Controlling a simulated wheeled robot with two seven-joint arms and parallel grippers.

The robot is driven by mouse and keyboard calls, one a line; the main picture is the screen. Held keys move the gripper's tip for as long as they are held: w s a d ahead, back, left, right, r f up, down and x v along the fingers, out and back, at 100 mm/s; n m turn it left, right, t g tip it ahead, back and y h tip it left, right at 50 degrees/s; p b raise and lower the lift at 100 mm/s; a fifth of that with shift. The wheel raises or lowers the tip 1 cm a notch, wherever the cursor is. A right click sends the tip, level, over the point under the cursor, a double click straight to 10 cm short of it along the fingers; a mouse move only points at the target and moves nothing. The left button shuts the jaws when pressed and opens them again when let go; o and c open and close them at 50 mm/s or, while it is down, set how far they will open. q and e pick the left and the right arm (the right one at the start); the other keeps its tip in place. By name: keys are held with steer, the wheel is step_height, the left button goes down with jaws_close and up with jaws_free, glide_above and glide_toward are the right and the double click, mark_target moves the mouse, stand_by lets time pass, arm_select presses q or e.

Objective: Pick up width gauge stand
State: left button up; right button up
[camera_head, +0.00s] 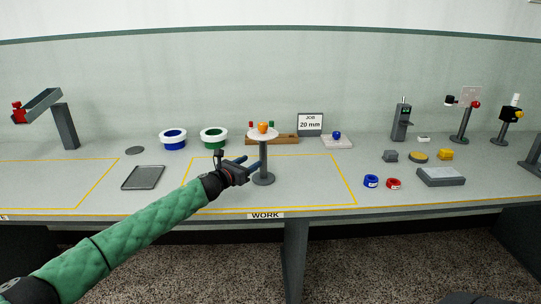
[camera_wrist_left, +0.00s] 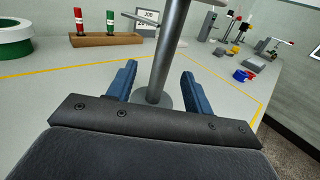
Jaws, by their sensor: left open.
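The stand at my left gripper, which I take for the width gauge stand (camera_head: 264,152), is a grey post on a round base. A white disc with an orange piece tops it, in the work area. My left gripper (camera_head: 256,171) is open beside the post, low down. In the left wrist view, the post (camera_wrist_left: 167,48) rises between the two blue fingers (camera_wrist_left: 158,68), with a gap visible on each side. My right gripper is not in view.
A wooden block (camera_head: 283,139) with red and green pieces stands behind the stand. A green-and-white ring (camera_head: 214,138) and a blue-and-white ring (camera_head: 173,139) are to the left. A grey tray (camera_head: 143,178) lies further left. Blue (camera_head: 371,181) and red (camera_head: 393,184) rings lie right.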

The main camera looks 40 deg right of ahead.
mark_target(261, 158)
arm_select(q)
steer(key=x, duration=0.2)
steer(key=p+x, duration=0.1)
steer(key=x, duration=0.3)
steer(key=shift+s+d+f, duration=0.2)
steer(key=shift+d+f, duration=0.05)
steer(key=shift+d, duration=0.2)
steer(key=shift+w+d, duration=0.2)
steer(key=shift+d, duration=0.25)
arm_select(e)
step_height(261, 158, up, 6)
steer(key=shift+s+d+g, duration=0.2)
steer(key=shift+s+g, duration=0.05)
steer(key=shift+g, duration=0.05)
arm_select(q)
jaws_close()
